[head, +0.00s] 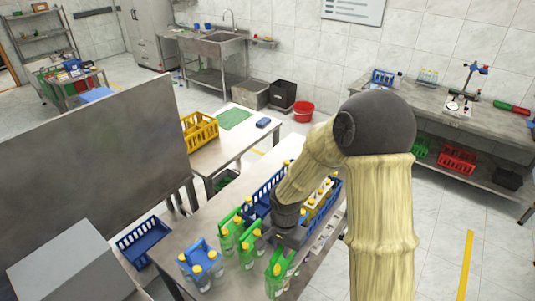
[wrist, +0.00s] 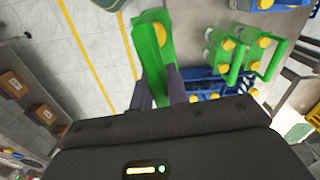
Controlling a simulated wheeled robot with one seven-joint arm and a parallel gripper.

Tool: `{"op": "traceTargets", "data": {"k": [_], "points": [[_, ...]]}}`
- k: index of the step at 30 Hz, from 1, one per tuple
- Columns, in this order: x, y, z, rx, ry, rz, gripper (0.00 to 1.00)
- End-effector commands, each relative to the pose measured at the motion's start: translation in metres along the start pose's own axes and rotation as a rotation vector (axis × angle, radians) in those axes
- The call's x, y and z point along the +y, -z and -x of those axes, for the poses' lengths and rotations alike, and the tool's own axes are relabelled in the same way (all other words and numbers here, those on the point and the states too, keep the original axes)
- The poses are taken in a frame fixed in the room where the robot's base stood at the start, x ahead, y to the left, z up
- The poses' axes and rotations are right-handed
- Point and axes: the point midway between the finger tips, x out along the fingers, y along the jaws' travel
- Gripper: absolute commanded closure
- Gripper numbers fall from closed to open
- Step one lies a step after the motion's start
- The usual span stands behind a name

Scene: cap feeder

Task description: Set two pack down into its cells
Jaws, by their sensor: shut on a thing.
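A green two pack (wrist: 152,60) with yellow-capped bottles is between the dark fingers of my gripper (wrist: 158,88) in the wrist view. My gripper is shut on it. In the head view the held pack (head: 279,264) is below my gripper (head: 290,238), at the right edge of the near table; whether it touches the table is unclear. A blue crate with cells (head: 262,196) lies farther along the table, partly hidden by my arm. It also shows in the wrist view (wrist: 208,83), mostly hidden by the gripper body. Its free cells cannot be made out.
Two other green packs (head: 226,240) and a blue pack (head: 201,262) stand left of the held one. A yellow crate (head: 199,131) is on the table behind. A grey panel (head: 95,165) stands at the left. Open floor (head: 440,255) lies to the right.

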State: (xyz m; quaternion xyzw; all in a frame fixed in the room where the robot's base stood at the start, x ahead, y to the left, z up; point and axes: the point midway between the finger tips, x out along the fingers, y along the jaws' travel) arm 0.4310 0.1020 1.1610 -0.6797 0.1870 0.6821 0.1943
Motion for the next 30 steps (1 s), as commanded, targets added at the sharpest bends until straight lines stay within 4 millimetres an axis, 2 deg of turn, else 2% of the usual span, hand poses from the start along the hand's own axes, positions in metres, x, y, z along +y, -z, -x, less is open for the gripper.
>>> {"op": "traceTargets", "data": {"k": [8,14,22,27,30], "points": [[0.005,0.026,-0.028,-0.002,0.005,0.106,1.0],[0.014,0.05,-0.058,-0.002,0.006,0.211,1.0],[0.039,0.087,-0.121,0.001,-0.002,0.412,1.0],[0.05,0.099,-0.162,0.004,-0.007,0.496,1.0],[0.053,0.102,-0.18,0.006,-0.008,0.519,1.0]]}}
